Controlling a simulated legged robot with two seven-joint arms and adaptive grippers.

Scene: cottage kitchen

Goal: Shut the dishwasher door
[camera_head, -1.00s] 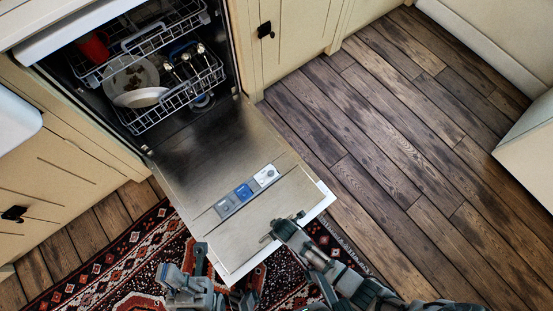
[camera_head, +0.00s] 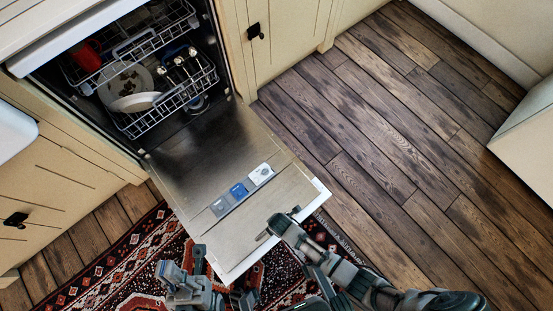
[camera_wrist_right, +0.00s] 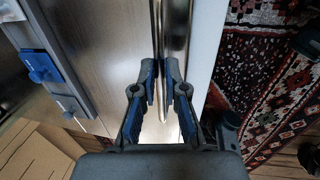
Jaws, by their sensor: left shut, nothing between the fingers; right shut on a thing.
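The dishwasher door (camera_head: 250,150) hangs open, swung down and out from the dishwasher, with its inner face up. A dispenser panel (camera_head: 238,191) is set in that face. My right gripper (camera_head: 270,234) is at the outer end of the door. In the right wrist view its fingers (camera_wrist_right: 164,78) are shut on a narrow metal strip along the door's outer edge. My left gripper (camera_head: 184,272) is shut and empty, over the rug left of the door's outer corner, apart from the door.
Inside the dishwasher, racks (camera_head: 195,92) hold a red cup (camera_head: 86,54), a plate, a bowl (camera_head: 134,102) and several utensils. Cream cabinets stand on both sides. A patterned rug (camera_head: 110,262) lies under the door. The wooden floor (camera_head: 400,140) to the right is clear.

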